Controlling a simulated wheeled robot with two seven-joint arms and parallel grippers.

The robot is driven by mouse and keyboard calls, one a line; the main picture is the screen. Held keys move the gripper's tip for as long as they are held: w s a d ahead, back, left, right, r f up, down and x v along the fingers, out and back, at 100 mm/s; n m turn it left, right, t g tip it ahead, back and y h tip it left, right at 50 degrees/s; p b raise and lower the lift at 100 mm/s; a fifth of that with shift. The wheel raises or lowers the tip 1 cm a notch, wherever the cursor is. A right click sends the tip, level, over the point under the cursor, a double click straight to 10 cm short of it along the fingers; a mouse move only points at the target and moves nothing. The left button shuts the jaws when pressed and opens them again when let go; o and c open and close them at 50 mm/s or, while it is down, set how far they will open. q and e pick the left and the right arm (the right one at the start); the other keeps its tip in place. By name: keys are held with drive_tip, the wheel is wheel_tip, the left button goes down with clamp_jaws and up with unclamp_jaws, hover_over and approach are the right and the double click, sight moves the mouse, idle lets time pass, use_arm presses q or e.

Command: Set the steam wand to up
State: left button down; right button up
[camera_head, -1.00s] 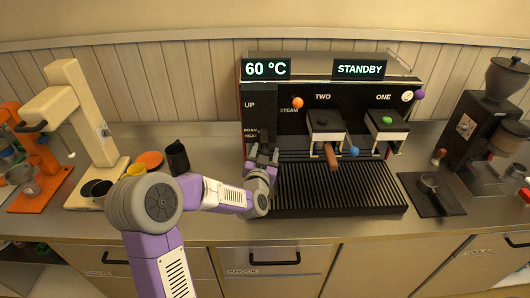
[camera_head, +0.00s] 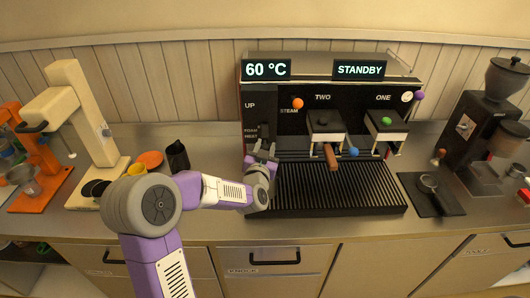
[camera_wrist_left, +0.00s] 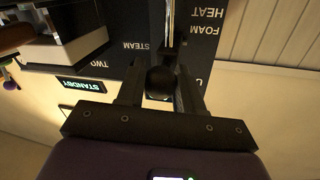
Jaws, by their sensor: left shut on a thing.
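The espresso machine (camera_head: 335,95) stands against the back wall, with UP, FOAM and HEAT labels on its left panel. My left gripper (camera_head: 262,151) is in front of that panel, at the left end of the drip tray. In the left wrist view my left gripper (camera_wrist_left: 160,80) is shut on the black ball of the steam wand (camera_wrist_left: 160,83). The wand's thin metal rod (camera_wrist_left: 169,25) runs from the ball toward the FOAM and HEAT labels. In the head view the wand is hard to make out behind the fingers. My right gripper is not in view.
The drip tray (camera_head: 340,192) lies right of the gripper. Portafilter two, with a brown handle (camera_head: 331,158), and a blue knob (camera_head: 353,152) stick out nearby. A black pitcher (camera_head: 177,157) and an orange dish (camera_head: 151,159) stand to the left. Counter between pitcher and gripper is clear.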

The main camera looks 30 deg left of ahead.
use_arm(q)
wheel_tip(320, 180, up, 9)
drive_tip(key=shift+f+p, duration=0.15)
drive_tip(key=shift+p, duration=1)
drive_tip(key=shift+r, duration=0.2)
drive_tip(key=c, duration=0.8)
unclamp_jaws()
drive_tip(key=shift+f, duration=0.1)
drive_tip(key=shift+f, duration=0.1)
drive_tip(key=b+v, duration=0.1)
drive_tip(key=v, duration=0.6)
drive_tip(key=shift+s+d, duration=0.15)
drive_tip(key=shift+s, duration=0.15)
drive_tip(key=shift+f, duration=0.1)
